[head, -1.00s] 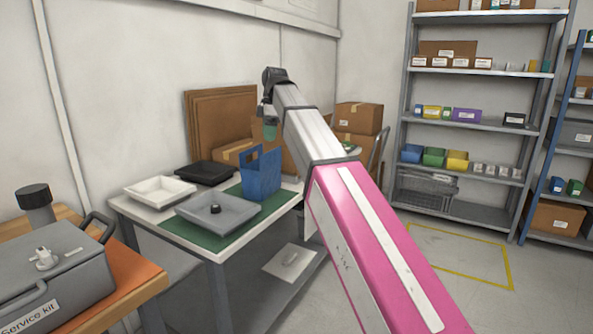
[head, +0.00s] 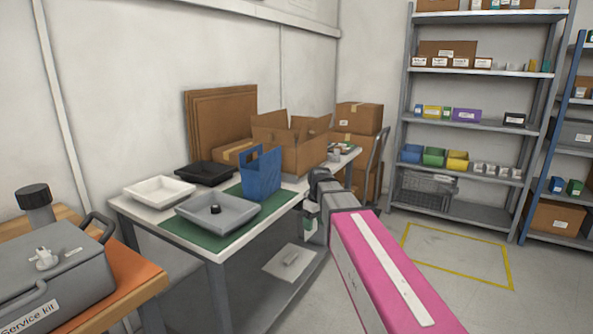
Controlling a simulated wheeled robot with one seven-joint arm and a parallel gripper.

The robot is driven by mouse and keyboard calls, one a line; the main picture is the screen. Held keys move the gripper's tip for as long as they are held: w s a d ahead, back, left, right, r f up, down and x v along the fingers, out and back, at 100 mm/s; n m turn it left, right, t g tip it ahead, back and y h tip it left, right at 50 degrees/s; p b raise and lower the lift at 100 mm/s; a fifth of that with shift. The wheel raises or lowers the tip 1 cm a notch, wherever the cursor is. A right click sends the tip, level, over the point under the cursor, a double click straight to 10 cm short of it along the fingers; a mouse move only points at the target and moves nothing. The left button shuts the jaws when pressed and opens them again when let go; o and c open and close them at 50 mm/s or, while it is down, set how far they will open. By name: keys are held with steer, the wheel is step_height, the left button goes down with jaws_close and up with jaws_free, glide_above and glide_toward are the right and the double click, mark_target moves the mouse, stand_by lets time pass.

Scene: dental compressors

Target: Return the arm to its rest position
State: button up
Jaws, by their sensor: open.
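My arm, pink and silver, reaches in from the lower right of the head view. Its dark wrist bends down beside the right end of the white-topped table (head: 232,251). My gripper (head: 309,228) hangs below the wrist, small and partly hidden by the arm. It is open, and I see nothing held in it.
On the table are a grey tray (head: 240,212) with a small black part, a white tray (head: 160,190), a black tray (head: 206,173), a blue bin (head: 262,176) and an open carton (head: 300,150). Shelving (head: 480,122) stands behind. Yellow-marked floor (head: 450,258) is clear.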

steer(key=s+d+f+m, duration=0.4)
steer(key=s+d+f, duration=0.2)
steer(key=f, duration=0.3)
steer(key=s+d+f+m, duration=0.5)
steer(key=s+f, duration=0.3)
steer(key=f, duration=0.2)
steer(key=shift+s+d+f+h, duration=0.2)
steer(key=shift+s+d+h, duration=0.2)
steer(key=shift+d, duration=0.25)
steer(key=shift+a, duration=0.1)
